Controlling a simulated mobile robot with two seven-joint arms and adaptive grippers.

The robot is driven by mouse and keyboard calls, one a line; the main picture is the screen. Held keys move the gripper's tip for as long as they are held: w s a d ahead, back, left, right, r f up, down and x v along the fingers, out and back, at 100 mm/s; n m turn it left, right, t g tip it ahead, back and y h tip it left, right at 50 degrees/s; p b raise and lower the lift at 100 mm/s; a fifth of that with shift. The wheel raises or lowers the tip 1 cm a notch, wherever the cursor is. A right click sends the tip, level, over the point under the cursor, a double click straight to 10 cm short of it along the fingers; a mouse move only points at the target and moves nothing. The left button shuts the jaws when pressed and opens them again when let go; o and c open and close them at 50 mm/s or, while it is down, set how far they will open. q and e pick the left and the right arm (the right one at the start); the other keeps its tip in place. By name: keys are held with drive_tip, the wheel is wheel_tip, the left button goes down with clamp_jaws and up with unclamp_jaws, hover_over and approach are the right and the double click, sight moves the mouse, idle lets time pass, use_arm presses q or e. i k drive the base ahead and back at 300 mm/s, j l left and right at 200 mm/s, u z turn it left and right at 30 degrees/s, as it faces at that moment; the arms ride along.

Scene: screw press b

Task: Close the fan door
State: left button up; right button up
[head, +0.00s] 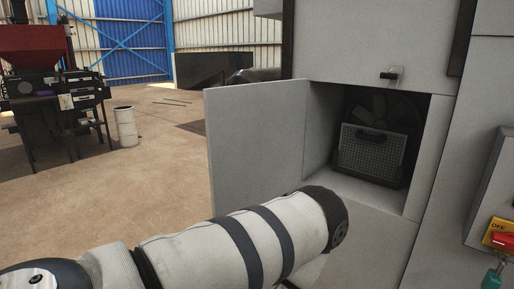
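The fan door (257,143) is a plain grey panel. It stands open in the head view, swung out to the left of the compartment. Inside the compartment is a dark fan (378,110) with a grey perforated panel with a dark handle (370,150) in front of it. My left arm comes in from the lower left and crosses in front of the door's lower part; it hides the door's lower right corner. I cannot tell whether the arm touches the door. Neither gripper shows.
The grey press cabinet (355,40) fills the right, with a small dark latch (391,75) above the opening. A red switch on a yellow plate (502,238) is at the right edge. A white drum (126,127) and a red-topped machine (38,50) stand far left. The floor between is clear.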

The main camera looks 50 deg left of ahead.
sight(255, 132)
drive_tip(key=k+j, duration=0.1)
drive_tip(key=j, duration=0.75)
drive_tip(key=j+z, duration=0.1)
drive_tip(key=j, duration=1.5)
drive_tip(key=i+j, duration=0.15)
drive_tip(key=j, duration=0.7)
drive_tip(key=k+j, duration=0.1)
drive_tip(key=k, duration=0.25)
drive_tip(key=j+z, duration=0.05)
